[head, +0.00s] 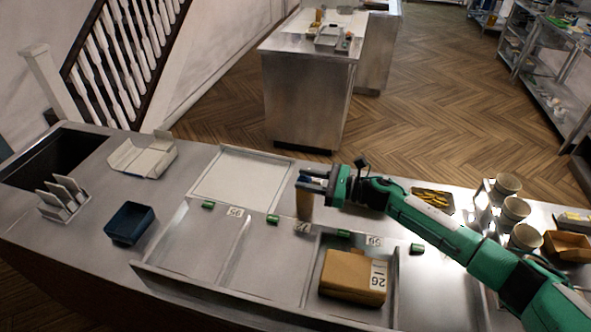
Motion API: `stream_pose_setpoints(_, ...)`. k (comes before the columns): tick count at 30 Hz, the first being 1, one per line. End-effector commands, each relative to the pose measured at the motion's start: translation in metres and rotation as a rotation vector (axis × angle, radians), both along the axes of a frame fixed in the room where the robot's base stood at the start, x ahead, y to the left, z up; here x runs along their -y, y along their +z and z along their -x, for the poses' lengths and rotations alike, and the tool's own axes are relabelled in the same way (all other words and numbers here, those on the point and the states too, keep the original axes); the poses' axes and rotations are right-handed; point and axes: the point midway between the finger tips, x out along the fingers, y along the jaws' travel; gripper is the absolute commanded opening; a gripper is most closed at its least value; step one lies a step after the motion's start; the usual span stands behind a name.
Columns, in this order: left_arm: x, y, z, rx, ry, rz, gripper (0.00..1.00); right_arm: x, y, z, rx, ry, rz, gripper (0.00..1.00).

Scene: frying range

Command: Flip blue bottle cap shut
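My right gripper (313,181) reaches in from the right on the green arm, over the back edge of the divided metal tray. A small upright tan bottle (304,208) stands directly below and in front of its fingertips. Blue shows at the bottle's top (305,186), beside the fingers. The fingers overlap the cap area, so I cannot tell whether the cap is open or shut, or whether the fingers touch it. The gap between the fingers is too small to read. My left gripper is not in view.
A divided metal tray (190,268) with green clips and number tags fills the front; a brown box (352,277) sits in its right compartment. A blue container (130,223) and an open white carton (144,157) stand left. Several cups (515,210) stand right. A pale flat tray (240,178) lies behind.

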Motion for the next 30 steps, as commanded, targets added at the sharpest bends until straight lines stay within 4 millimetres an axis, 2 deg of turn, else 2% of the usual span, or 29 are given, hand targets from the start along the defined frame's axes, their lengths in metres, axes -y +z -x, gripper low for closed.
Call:
stream_pose_setpoints(1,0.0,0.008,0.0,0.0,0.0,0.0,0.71,-0.009,0.004,-0.002,-0.001,0.002,0.0,0.32)
stream_pose_setpoints(6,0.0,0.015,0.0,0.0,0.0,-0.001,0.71,-0.026,0.002,-0.009,-0.001,0.001,-0.001,0.32)
stream_pose_setpoints(18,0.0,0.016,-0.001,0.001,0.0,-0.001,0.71,-0.032,-0.001,-0.011,-0.001,0.001,0.0,0.32)
stream_pose_setpoints(19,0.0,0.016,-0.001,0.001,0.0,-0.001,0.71,-0.032,-0.001,-0.011,-0.001,0.001,0.0,0.3)
stream_pose_setpoints(24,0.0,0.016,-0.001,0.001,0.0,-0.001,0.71,-0.032,0.0,-0.011,-0.001,0.001,0.0,0.0)
stream_pose_setpoints(30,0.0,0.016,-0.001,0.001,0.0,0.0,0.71,-0.032,-0.001,-0.011,-0.005,0.001,-0.001,0.0)
